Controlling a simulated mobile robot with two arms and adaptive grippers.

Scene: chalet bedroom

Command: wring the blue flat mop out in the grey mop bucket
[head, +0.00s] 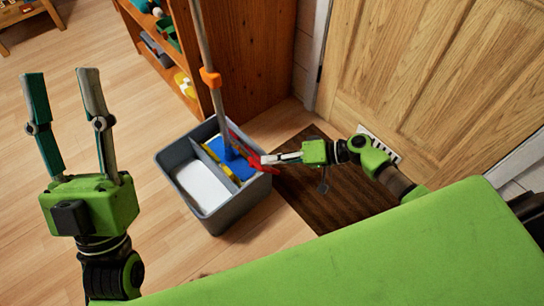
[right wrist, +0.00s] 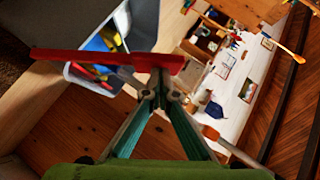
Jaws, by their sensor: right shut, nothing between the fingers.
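The grey mop bucket (head: 238,209) stands on the floor, with a divider between two compartments. The blue flat mop (head: 232,160) is in the right-hand compartment, its pole (head: 203,40) rising from it with an orange collar (head: 210,77). A red bar (head: 240,145) runs along the bucket's right side; yellow parts lie by the mop. My right gripper (head: 264,160) is shut and empty at the red bar. In the right wrist view its fingertips (right wrist: 160,82) meet the bar (right wrist: 105,60); I cannot tell whether they touch. My left gripper (head: 58,72) is open and empty, left of the bucket.
A dark brown mat (head: 330,200) lies right of the bucket, before a wooden door (head: 420,80). A wooden shelf (head: 250,60) with toys stands behind the bucket. A green surface (head: 400,255) fills the lower right. The floor left of the bucket is clear.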

